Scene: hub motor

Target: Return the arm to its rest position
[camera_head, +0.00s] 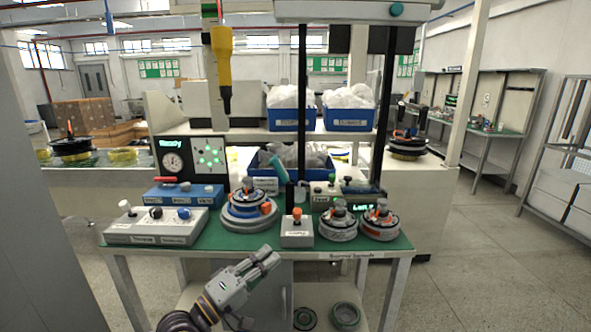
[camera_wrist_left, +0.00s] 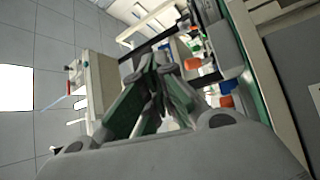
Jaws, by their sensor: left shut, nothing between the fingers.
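My left gripper (camera_head: 267,257) is in front of the workbench's front edge in the head view, below the level of the green top (camera_head: 205,238). Its arm comes up from the bottom of the picture, and the gripper points up and to the right. In the left wrist view the gripper's fingers (camera_wrist_left: 154,72) are together with nothing between them. The gripper is apart from the hub motors (camera_head: 248,212) on the bench. My right gripper does not show in either view.
Two more hub motors (camera_head: 338,224) (camera_head: 380,222) stand at the bench's right. A grey switch box (camera_head: 155,226) is at its left, and a small box with an orange button (camera_head: 297,231) in the middle. A yellow screwdriver (camera_head: 222,60) hangs above. Floor (camera_head: 500,270) at right is clear.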

